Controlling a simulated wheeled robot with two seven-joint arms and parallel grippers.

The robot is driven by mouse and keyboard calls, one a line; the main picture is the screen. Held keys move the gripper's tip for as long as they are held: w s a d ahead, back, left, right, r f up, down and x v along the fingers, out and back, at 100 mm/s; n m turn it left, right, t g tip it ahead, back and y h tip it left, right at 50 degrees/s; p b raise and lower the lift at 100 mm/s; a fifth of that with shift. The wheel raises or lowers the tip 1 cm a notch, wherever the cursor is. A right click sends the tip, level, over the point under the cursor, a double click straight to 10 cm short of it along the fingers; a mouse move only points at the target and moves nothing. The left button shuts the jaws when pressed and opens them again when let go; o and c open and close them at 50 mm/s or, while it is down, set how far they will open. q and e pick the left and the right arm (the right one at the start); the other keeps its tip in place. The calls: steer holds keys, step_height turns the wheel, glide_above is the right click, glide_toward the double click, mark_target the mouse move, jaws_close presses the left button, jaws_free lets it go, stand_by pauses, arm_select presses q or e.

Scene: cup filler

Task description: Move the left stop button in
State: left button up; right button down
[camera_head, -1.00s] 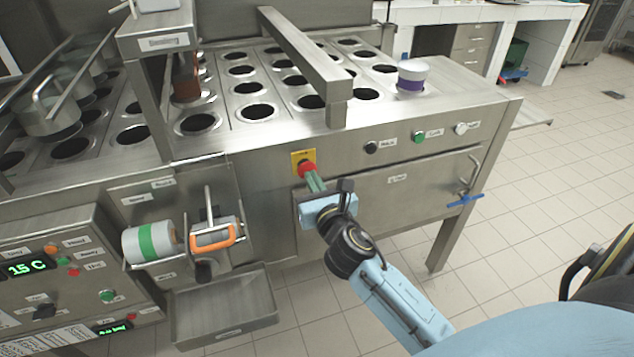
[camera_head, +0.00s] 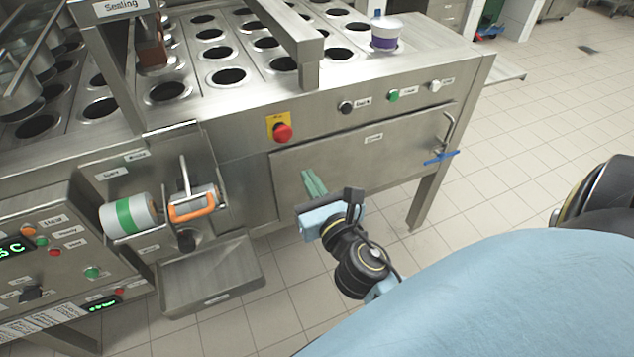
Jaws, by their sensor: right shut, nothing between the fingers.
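The red stop button (camera_head: 282,132) sits on a yellow plate (camera_head: 274,120) on the front of the steel cup filler, left of the black, green and white buttons. Nothing covers it. My right gripper (camera_head: 313,184) has green fingers, shut together and empty. It is below and a little right of the stop button in the picture, clear of it, in front of the steel door panel. I cannot tell from this view whether the button is pressed in. My left gripper is not in view.
The steel door (camera_head: 370,150) has a blue-handled latch (camera_head: 441,157) at its right. A roll holder (camera_head: 130,216) and a steel tray (camera_head: 210,274) are at the lower left. A white and purple tub (camera_head: 385,34) stands on top.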

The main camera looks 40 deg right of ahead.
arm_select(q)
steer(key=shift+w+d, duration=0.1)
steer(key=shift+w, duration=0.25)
arm_select(e)
steer(key=shift+v, duration=1.2)
